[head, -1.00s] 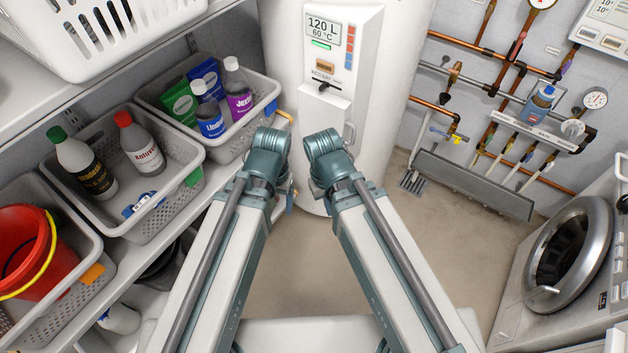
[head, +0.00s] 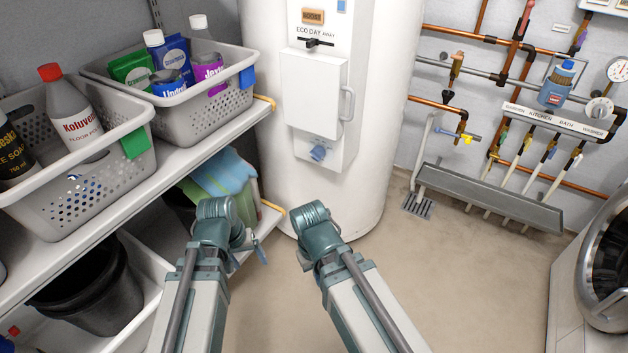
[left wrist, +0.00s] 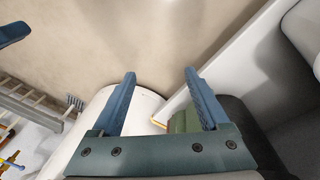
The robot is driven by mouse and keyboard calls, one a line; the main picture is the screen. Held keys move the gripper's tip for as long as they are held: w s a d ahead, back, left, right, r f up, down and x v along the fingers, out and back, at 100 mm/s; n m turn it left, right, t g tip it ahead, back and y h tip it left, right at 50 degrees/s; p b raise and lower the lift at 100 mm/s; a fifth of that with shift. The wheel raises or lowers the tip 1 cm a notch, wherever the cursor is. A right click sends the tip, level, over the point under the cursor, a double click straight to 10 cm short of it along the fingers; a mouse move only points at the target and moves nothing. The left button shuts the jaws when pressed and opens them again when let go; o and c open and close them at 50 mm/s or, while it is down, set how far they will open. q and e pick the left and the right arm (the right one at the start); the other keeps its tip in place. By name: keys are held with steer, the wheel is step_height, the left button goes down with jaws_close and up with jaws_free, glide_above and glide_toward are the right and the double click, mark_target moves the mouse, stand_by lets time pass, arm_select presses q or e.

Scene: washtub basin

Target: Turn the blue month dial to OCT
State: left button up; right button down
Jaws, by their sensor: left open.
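A small blue dial (head: 318,153) sits on the lower front of the white water heater (head: 374,150). No month lettering is readable on either. My left gripper (head: 262,254) hangs below the shelf edge, left of and below the heater dial and clear of it. In the left wrist view my left gripper (left wrist: 158,74) is open, with nothing between its fingers. My right gripper (head: 303,260) is mostly hidden behind its wrist, low in front of the heater.
Shelves with grey baskets (head: 228,122) of bottles stand at the left, close to my left arm. A hinged cover with a handle (head: 347,104) is above the heater dial. The middle floor is clear.

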arm_select(q)
steer(key=w+d+f+n+t+h+b, duration=0.1)
steer(key=w+d+f+n+h+b, duration=0.15)
steer(key=f+b, duration=0.2)
steer(key=w+d+r+n+t+h, duration=0.3)
steer(key=d, duration=0.3)
steer(key=w+d+r+n+t+h, duration=0.1)
steer(key=w+r+n+t+h, duration=0.1)
steer(key=r+n, duration=0.4)
steer(key=w+r+n+t+h, duration=0.2)
steer(key=w+r+n+t, duration=0.3)
steer(key=r, duration=0.4)
steer(key=shift+w+d+r+n+t+h+b, duration=0.25)
steer(key=shift+d+r+n+t+h+b, duration=0.25)
steer(key=shift+n, duration=0.55)
arm_select(e)
step_height(320, 180, down, 8)
steer(key=shift+r, duration=0.2)
arm_select(q)
steer(key=shift+w+a+f, duration=0.1)
steer(key=shift+f, duration=0.1)
arm_select(e)
steer(key=shift+w+d, duration=0.1)
